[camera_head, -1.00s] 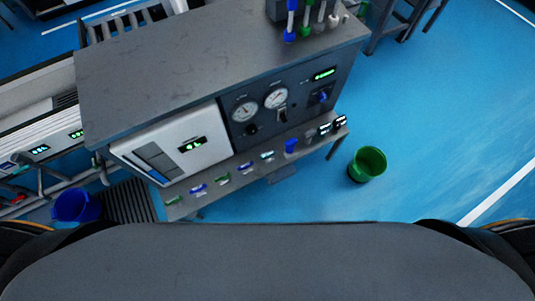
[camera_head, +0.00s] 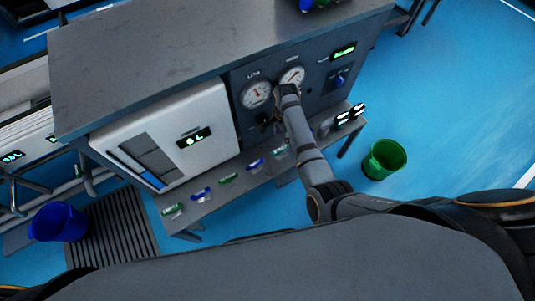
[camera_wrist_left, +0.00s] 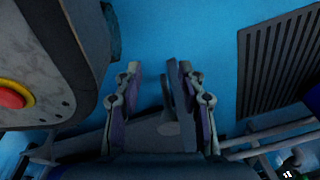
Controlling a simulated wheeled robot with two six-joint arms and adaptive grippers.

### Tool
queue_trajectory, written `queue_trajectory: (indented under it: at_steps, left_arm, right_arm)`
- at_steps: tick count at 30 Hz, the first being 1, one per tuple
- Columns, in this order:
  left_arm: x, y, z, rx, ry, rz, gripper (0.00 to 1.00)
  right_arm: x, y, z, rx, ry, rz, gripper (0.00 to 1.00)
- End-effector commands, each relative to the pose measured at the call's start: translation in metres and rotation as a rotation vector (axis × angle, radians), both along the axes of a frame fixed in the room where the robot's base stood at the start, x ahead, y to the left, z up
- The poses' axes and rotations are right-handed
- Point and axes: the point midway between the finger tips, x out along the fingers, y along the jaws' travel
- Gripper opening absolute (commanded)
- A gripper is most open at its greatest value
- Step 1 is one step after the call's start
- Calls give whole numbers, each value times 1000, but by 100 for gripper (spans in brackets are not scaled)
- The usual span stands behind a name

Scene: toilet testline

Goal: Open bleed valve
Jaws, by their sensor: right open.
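The control panel (camera_head: 312,97) on the front of the grey bench has two round gauges, a black knob (camera_head: 263,119) under the left gauge and a blue knob (camera_head: 339,79) at the right. Labels are too small to read, so I cannot tell which control is the bleed valve. My right gripper (camera_head: 287,91) is open at the panel, just below the right gauge (camera_head: 292,75). It and my forearm hide the small lever there; contact cannot be told. My left gripper (camera_wrist_left: 155,70) is open and empty above the blue floor in the left wrist view.
A white box with a green display (camera_head: 194,138) fills the panel's left side. A narrow shelf (camera_head: 210,204) with several small coloured items runs below. A green bucket (camera_head: 384,160) and a blue bucket (camera_head: 58,222) stand on the floor. A red button (camera_wrist_left: 14,94) shows in the left wrist view.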

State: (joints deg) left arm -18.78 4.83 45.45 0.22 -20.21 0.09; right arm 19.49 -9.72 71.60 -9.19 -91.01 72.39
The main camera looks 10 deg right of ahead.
Motion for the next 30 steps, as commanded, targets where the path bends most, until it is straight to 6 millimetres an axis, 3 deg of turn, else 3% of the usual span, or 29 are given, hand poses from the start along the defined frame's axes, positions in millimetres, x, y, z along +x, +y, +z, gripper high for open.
queue_trajectory:
  at_steps: [5, 15, 21, 30]
  left_arm:
    - [3, 0, 0, -1, -2, 0, 40]
    - [41, -2, -2, -1, -18, 0, 40]
    - [61, -3, 4, -2, -24, -1, 40]
    - [66, -4, 8, -2, -24, -1, 40]
  right_arm:
    - [1, 1, 1, 0, 6, -15, 42]
    - [0, 0, -68, 0, 9, -14, 42]
    - [0, 0, -95, 0, 6, -13, 42]
    - [0, 0, -101, 0, 5, -13, 42]
